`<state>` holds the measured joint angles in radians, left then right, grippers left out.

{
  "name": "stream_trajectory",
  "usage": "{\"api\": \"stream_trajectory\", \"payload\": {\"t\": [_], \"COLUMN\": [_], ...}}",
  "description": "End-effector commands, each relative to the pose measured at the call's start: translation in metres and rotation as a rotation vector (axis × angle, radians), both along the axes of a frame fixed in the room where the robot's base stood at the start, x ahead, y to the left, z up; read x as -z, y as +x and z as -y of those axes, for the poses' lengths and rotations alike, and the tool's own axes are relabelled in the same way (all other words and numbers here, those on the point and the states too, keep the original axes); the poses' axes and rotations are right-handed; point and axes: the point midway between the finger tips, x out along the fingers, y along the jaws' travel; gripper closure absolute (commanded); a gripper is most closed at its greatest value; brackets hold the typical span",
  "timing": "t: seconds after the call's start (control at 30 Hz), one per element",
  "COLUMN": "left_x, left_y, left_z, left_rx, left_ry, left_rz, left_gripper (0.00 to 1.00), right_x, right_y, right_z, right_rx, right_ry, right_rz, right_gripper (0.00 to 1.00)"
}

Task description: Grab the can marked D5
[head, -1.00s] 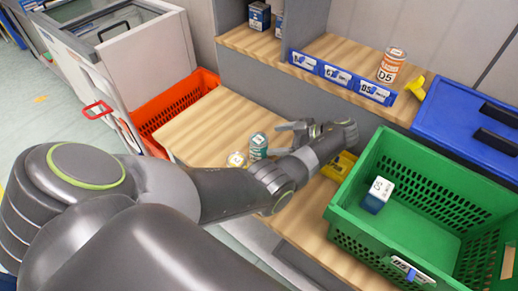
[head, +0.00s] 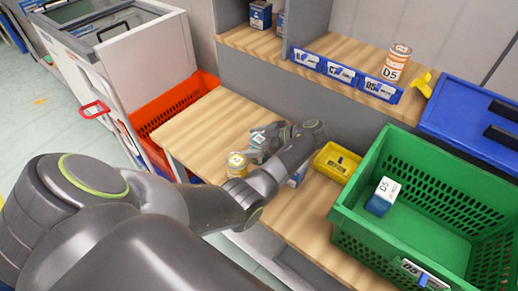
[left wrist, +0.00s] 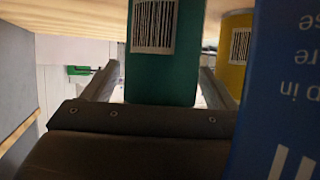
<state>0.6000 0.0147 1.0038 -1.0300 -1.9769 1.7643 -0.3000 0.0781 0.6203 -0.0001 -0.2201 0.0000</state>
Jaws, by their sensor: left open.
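The can marked D5 (head: 397,64), orange and white, stands upright on the upper shelf behind the blue label strip, well away from my left gripper. My right gripper is not in view.
A green crate (head: 352,220) at right holds a white-and-blue box marked D5 (head: 384,196). A yellow bin (head: 337,163) stands beside it. A blue box (left wrist: 285,90) is close in the left wrist view. A red crate (head: 180,108) is at left.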

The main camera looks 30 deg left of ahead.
Motion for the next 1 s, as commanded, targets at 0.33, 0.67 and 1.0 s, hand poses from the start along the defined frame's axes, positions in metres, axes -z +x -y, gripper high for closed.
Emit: {"api": "stream_trajectory", "payload": {"t": [0.33, 0.67, 1.0], "left_x": [0.0001, -0.0007, -0.0065], "left_y": [0.0002, 0.0005, 0.0007], "left_z": [0.0004, 0.0004, 0.0003], "left_rx": [0.000, 0.000, 0.000], "left_ry": [0.000, 0.000, 0.000], "left_rz": [0.000, 0.001, 0.001], "left_gripper": [0.48, 0.79, 0.79], "right_x": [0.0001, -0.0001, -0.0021], "right_y": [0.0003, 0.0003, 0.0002], "right_z": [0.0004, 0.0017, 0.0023], "right_rx": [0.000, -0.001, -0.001], "right_ry": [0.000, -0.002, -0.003], "right_rz": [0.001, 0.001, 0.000], "right_gripper": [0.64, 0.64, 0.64]}}
